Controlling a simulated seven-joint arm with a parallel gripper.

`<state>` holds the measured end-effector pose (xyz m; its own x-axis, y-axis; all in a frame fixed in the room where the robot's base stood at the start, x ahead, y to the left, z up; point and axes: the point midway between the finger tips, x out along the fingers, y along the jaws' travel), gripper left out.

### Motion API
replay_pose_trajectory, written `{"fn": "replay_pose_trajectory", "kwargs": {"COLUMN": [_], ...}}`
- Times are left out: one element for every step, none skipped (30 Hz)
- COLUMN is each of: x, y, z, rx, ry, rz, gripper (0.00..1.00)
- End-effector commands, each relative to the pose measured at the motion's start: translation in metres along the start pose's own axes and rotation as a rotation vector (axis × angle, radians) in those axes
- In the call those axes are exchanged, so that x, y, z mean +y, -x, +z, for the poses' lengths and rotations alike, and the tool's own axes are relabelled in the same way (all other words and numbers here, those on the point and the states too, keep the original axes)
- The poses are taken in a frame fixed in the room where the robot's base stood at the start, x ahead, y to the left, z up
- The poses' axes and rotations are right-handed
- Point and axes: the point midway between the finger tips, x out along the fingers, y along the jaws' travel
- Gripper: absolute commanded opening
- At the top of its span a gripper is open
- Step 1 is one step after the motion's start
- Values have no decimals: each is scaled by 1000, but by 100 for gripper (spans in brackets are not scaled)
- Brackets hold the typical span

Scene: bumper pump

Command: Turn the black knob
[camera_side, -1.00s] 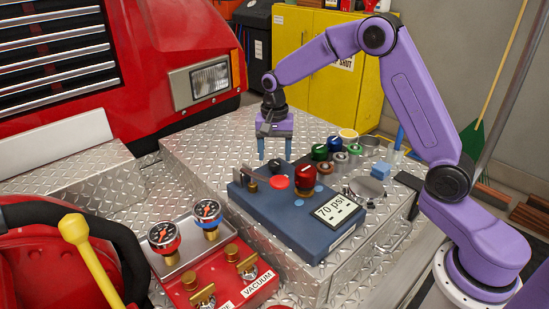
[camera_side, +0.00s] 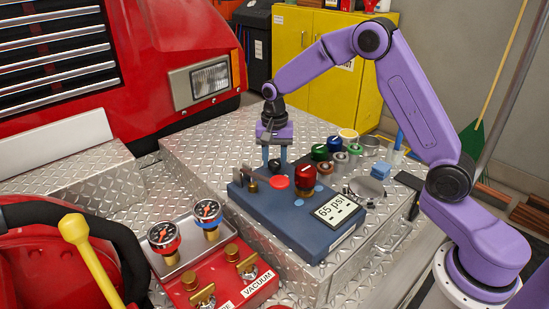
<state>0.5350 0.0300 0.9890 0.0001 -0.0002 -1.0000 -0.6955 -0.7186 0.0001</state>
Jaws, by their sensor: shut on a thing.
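The black knob (camera_side: 275,167) is on the far side of the blue control box (camera_side: 290,222), behind the red button (camera_side: 279,183). My gripper (camera_side: 275,163) points straight down over the box and is shut on the black knob. Its blue fingers stand on either side of the knob and hide part of it. The display (camera_side: 338,209) on the box reads 65 psi.
A red knob (camera_side: 305,178) and a brass lever (camera_side: 251,184) are close by on the box. Several coloured caps stand behind it, including a green one (camera_side: 319,152). A red panel with gauges (camera_side: 207,211) is at the front left.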

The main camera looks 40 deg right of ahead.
Motion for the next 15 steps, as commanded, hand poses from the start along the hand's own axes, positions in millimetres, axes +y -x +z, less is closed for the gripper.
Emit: {"fn": "replay_pose_trajectory", "kwargs": {"x": [0, 0, 0, 0, 0, 0, 0, 0, 0, 0, 0, 0, 0, 0, 0], "y": [0, 0, 0, 0, 0, 0, 1, 1, 1, 0, 0, 0, 0, 0, 0], "z": [0, 0, 0, 0, 0, 0, 0, 0, 0, 0, 0, 0, 0, 0, 0], "rx": [0, 0, 0, 0, 0, 0, 0, 0, 0, 0, 0, 0, 0, -1, -1], "ry": [10, 19, 35, 47, 63, 84, 103, 123, 152, 176, 201, 236, 263, 291, 329], "rz": [0, 0, 0, 0, 0, 0, 0, 0, 0, 0, 0, 0, 0, 0, 0], "gripper": [9, 9, 9, 9, 9, 9, 9, 9, 9, 9, 9, 9, 9, 9, 9]}}
